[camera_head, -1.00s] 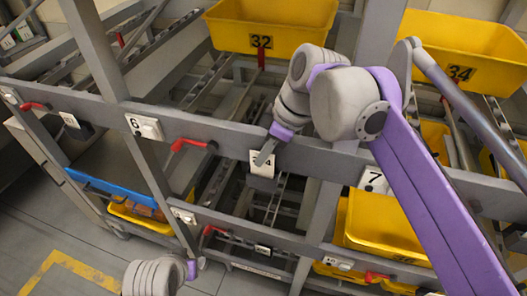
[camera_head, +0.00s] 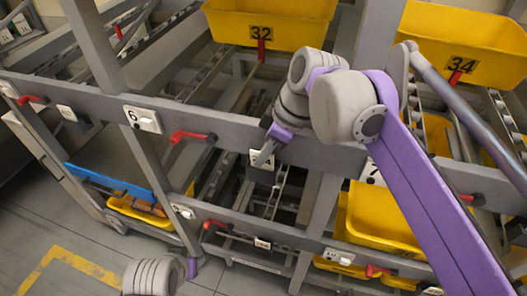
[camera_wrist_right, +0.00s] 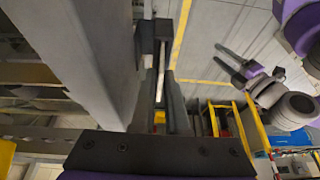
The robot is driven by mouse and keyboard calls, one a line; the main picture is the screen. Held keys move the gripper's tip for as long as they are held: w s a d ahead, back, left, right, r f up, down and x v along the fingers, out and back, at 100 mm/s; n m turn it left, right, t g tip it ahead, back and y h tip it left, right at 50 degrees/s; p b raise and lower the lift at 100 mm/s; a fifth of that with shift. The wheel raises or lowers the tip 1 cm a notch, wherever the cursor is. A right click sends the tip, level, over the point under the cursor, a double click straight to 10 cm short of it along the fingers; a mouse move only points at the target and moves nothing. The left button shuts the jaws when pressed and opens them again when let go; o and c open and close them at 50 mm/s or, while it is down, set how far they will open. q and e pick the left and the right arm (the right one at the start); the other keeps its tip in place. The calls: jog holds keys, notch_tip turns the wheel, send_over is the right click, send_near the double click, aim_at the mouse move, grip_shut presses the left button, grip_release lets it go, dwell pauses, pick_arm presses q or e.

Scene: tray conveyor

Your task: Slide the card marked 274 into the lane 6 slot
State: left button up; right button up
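A white card (camera_head: 254,157) with dark digits, partly covered by a finger, stands at a dark holder (camera_head: 262,175) on the grey front beam, between the 6 and 7 signs. Its full number cannot be read. My right gripper (camera_head: 266,152) reaches it from the upper right, one finger across its face. In the right wrist view my two dark fingers (camera_wrist_right: 166,100) lie beside the beam with a narrow gap between them. The holder shows as a dark block (camera_wrist_right: 153,35) beyond. Whether they pinch the card is unclear. My left gripper (camera_wrist_right: 232,66) is empty, fingers apart, low above the floor.
The 6 sign (camera_head: 142,118) is left along the beam, the 7 sign (camera_head: 372,173) right. Red levers (camera_head: 192,136) stick out from the beam. Yellow trays 32 (camera_head: 270,20) and 34 (camera_head: 465,45) stand above.

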jog(key=o, duration=0.4)
jog(key=shift+c, duration=0.2)
jog(key=p+v, duration=0.1)
jog(key=v, duration=0.9)
jog(key=shift+r, duration=0.4)
jog(key=shift+d, duration=0.15)
